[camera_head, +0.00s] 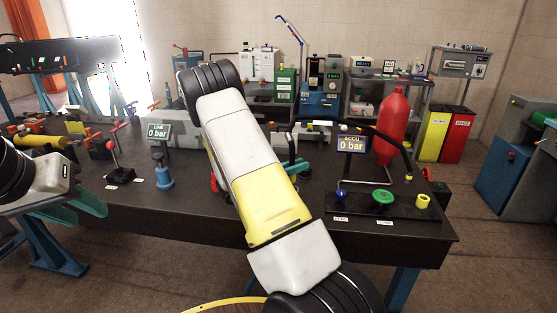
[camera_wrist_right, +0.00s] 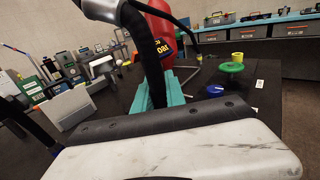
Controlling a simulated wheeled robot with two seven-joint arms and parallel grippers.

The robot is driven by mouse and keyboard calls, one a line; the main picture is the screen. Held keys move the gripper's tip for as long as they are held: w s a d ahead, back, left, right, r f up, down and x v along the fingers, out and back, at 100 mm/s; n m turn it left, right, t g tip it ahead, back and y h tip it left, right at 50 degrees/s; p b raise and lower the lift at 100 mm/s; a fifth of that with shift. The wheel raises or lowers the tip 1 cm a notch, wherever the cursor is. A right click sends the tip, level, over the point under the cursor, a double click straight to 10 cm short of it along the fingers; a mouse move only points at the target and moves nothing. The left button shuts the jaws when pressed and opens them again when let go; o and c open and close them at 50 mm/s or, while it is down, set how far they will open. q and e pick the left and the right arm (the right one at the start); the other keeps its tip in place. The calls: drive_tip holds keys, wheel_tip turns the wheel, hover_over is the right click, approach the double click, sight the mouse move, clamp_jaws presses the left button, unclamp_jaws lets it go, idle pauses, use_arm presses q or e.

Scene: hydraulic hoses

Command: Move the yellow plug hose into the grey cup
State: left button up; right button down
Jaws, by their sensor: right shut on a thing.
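My right gripper (camera_wrist_right: 161,92) is shut on a black hose (camera_wrist_right: 147,55), with its teal fingers either side of it. The hose bends over near a pale metal fitting at the top. In the head view my right arm hides much of this grip. A yellow cup (camera_head: 423,201), a green cup (camera_head: 383,197) and a blue cup (camera_head: 341,191) stand at the table's right front. I cannot pick out a grey cup. My left gripper (camera_head: 88,208) is open and empty at the table's left front edge.
A red accumulator bottle (camera_head: 392,125) stands behind the cups, next to the ACCU display (camera_head: 352,143). A black hose (camera_head: 385,137) arches past it. A LINE display (camera_head: 158,131) and a blue fitting (camera_head: 163,175) stand left of my right arm.

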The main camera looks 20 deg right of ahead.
drive_tip(key=shift+f, duration=2.05)
drive_tip(key=c, duration=1.3)
unclamp_jaws()
drive_tip(key=shift+a, duration=0.1)
drive_tip(key=a, duration=0.3)
drive_tip(key=s+a, duration=0.1)
drive_tip(key=a, duration=0.3)
drive_tip(key=shift+s+a, duration=0.2)
drive_tip(key=shift+a, duration=0.05)
drive_tip(key=shift+a, duration=0.15)
